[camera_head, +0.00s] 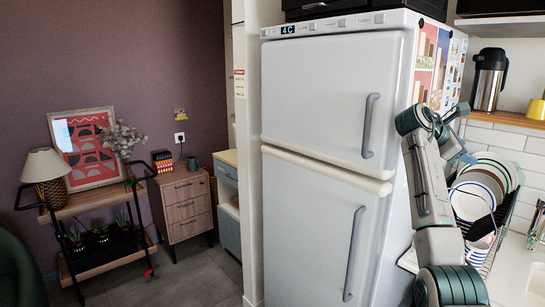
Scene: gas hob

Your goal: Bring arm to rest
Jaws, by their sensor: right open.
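My right arm rises from the lower right edge, in front of the fridge's right side and the dish rack. Its forearm stands nearly upright and the wrist bends near the top. My right gripper (457,113) is at the top of the arm, against the fridge's side with its pictures. It is small and partly hidden by the wrist. It is open, and I see nothing held in it. My left arm and left gripper are not in view.
A white fridge (318,95), both doors shut, stands just left of my arm. A dish rack with plates (475,195) is close behind the arm on the right. A steel flask (489,80) stands on a shelf. Floor (200,275) at left is clear.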

